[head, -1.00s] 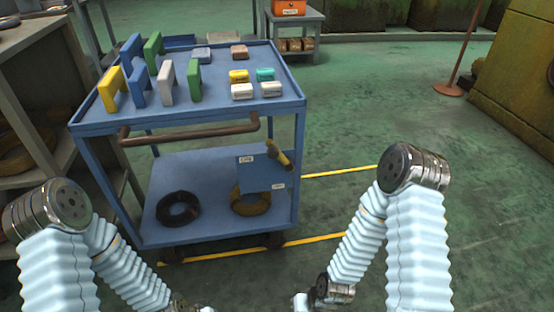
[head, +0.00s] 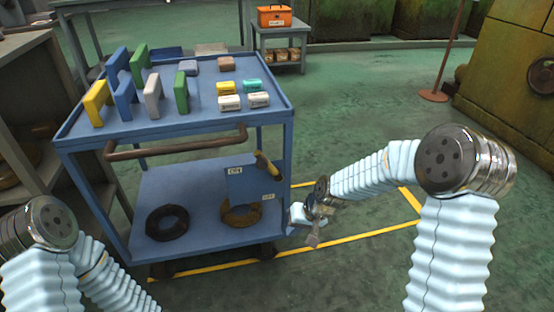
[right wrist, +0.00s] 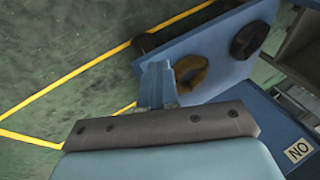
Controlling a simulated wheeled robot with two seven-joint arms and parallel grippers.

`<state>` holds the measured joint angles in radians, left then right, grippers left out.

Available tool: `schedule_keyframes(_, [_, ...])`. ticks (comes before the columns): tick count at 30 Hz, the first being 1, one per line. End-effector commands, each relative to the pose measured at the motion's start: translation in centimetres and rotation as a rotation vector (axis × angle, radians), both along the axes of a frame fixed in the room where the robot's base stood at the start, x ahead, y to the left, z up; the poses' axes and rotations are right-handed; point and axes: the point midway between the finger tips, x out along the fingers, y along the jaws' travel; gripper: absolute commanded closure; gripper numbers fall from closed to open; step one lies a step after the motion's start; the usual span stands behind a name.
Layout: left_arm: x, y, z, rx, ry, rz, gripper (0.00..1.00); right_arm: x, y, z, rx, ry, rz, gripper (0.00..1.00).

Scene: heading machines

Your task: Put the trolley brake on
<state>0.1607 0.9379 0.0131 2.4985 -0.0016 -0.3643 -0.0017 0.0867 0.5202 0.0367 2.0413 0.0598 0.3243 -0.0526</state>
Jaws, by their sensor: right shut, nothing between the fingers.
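The blue trolley (head: 190,128) stands left of centre in the head view. A blue brake plate (head: 250,186) with two small white labels is at its right front. A dark lever with a yellow grip (head: 267,165) slants at the plate's upper right edge; whether it is on or off I cannot tell. In the right wrist view a plate corner carries an upside-down "ON" label (right wrist: 299,150); the lever does not show there. My right gripper (head: 303,217) is shut and empty, low beside the trolley's right side, apart from the lever. My left gripper is outside the head view.
The trolley's top holds several coloured blocks; its front has a brown push bar (head: 175,146). The lower shelf holds a black ring (head: 167,222) and a brown ring (head: 240,215). Shelving stands at the left. Floor to the right is clear, with yellow lines (head: 350,238).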

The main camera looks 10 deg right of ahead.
Motion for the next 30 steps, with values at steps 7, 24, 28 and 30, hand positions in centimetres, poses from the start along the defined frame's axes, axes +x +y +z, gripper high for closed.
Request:
schedule_keyframes(7, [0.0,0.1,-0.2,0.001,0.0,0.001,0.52,4.2,-3.3,19.3,0.032,-0.152,0.044,1.0])
schedule_keyframes(24, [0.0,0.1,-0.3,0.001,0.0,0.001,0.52,2.3,-4.8,29.5,0.049,-0.214,0.088,1.0])
schedule_keyframes(28, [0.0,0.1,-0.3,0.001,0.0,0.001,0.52,2.4,-4.8,29.3,0.049,-0.214,0.088,1.0])
schedule_keyframes(30, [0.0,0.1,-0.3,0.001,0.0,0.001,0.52,2.6,-4.6,28.9,0.049,-0.213,0.087,1.0])
